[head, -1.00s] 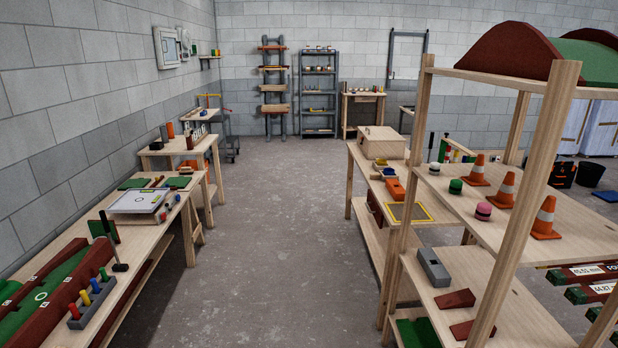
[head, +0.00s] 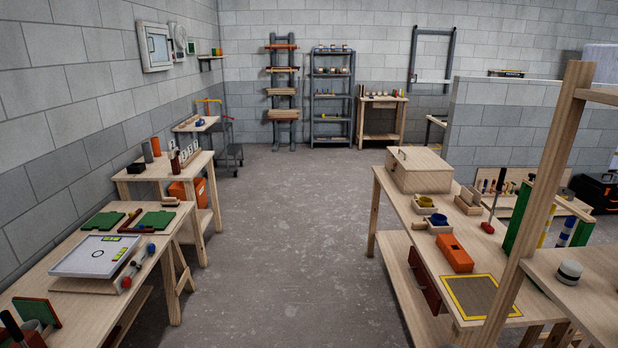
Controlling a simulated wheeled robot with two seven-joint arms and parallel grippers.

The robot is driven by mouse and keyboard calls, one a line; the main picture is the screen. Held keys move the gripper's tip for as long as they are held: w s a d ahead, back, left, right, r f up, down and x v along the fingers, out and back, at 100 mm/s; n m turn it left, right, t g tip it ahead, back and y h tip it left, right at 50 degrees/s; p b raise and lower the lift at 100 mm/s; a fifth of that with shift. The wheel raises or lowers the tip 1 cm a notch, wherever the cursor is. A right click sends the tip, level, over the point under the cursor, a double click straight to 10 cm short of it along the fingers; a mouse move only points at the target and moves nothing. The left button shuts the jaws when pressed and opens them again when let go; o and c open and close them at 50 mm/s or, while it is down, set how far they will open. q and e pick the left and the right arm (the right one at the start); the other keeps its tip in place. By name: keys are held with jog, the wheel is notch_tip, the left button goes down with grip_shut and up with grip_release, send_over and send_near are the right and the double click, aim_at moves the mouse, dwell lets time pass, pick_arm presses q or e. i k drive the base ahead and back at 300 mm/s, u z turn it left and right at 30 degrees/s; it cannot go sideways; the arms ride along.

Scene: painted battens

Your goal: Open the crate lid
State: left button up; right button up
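A light wooden crate (head: 420,173) stands at the far end of the workbench on the right in the head view. Its lid (head: 421,158) lies flat on top and looks shut, with a small handle (head: 402,154) on it. Neither of my grippers shows in this view. Nothing is seen touching the crate.
The workbench (head: 398,207) also bears an orange block (head: 454,252), small cups and a yellow-edged square (head: 482,297). A shelf post (head: 532,215) stands at the near right. A left table (head: 75,291) holds a white board. The concrete floor (head: 285,240) between is clear.

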aim_at(412, 157)
jog(key=z, duration=0.05)
jog(key=i, duration=2)
jog(key=z, duration=0.4)
jog(key=i, duration=2)
jog(key=z, duration=0.2)
